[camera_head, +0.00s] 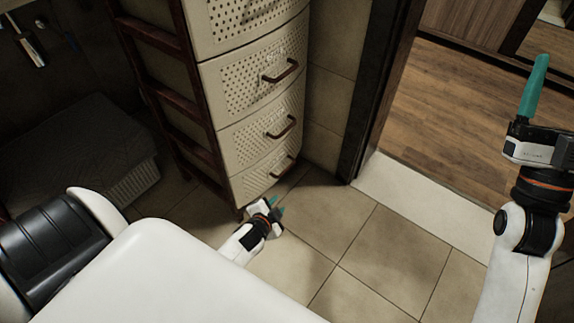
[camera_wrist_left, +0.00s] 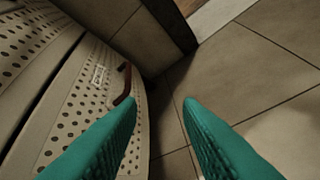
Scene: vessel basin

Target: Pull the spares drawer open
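A cream cabinet (camera_head: 208,97) has a stack of perforated drawers with brown bar handles. The lowest drawer (camera_head: 252,180) in the head view looks shut, with its handle (camera_head: 284,167) at the right. No readable spares label shows there. My left gripper (camera_head: 277,207) is low, just in front of this drawer, near the floor. In the left wrist view its green fingers (camera_wrist_left: 158,102) are apart with nothing between them. A brown handle (camera_wrist_left: 124,84) and a small pale label (camera_wrist_left: 98,75), too small to read, lie ahead and left of the fingertips. My right gripper (camera_head: 534,88) is raised at the far right.
A dark wooden rack (camera_head: 163,95) stands against the cabinet's left side. A dark door frame (camera_head: 378,80) and pale threshold (camera_head: 425,200) are to the right. The tiled floor (camera_head: 345,235) in front is clear. A grey mat-like object (camera_head: 75,150) lies at left.

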